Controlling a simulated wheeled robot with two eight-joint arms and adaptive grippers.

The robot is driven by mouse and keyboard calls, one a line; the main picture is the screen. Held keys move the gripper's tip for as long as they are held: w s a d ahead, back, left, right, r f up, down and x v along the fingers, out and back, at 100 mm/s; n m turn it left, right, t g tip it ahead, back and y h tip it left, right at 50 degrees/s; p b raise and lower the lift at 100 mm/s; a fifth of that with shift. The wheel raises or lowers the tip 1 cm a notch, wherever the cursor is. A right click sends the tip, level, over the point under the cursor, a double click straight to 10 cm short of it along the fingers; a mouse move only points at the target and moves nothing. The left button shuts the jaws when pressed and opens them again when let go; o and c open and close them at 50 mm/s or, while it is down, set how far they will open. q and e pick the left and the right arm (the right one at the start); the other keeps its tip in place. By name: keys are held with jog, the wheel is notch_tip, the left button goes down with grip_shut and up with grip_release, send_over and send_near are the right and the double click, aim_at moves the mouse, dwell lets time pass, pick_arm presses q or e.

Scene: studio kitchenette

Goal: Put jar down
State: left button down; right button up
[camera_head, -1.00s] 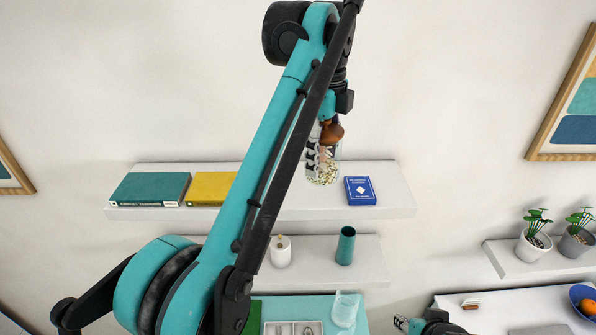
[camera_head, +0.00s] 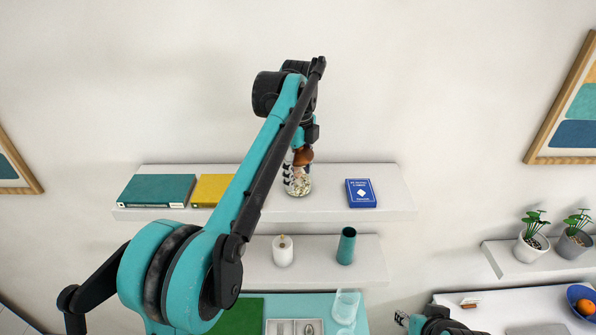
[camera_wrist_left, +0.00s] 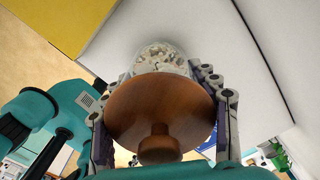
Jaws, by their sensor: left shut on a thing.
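The jar (camera_head: 299,186) is clear glass with pale contents and a brown wooden lid. In the wrist view, the round lid (camera_wrist_left: 160,112) and its knob face the camera, and the glass (camera_wrist_left: 160,55) shows beyond. My left gripper (camera_head: 290,172) is shut on the jar, with a finger on each side. In the head view the jar is upright in front of the upper shelf (camera_head: 345,213); I cannot tell whether its base touches the shelf. My right gripper (camera_head: 402,319) shows small at the bottom edge, and its jaw state is unclear.
A teal book (camera_head: 157,190) and a yellow book (camera_head: 213,189) lie left of the jar on the upper shelf. A blue card box (camera_head: 360,193) lies to its right. A white candle (camera_head: 282,251) and a teal cup (camera_head: 346,246) stand on the lower shelf.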

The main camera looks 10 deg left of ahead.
pick_arm(q)
jog(key=shift+f, duration=0.1)
jog(key=shift+c, duration=2.2)
grip_release()
jog(key=shift+f, duration=0.1)
notch_tip(320, 180, up, 7)
jog(key=shift+f, duration=0.1)
notch_tip(320, 180, up, 6)
jog(key=shift+f+p, duration=0.25)
jog(key=shift+p, duration=0.55)
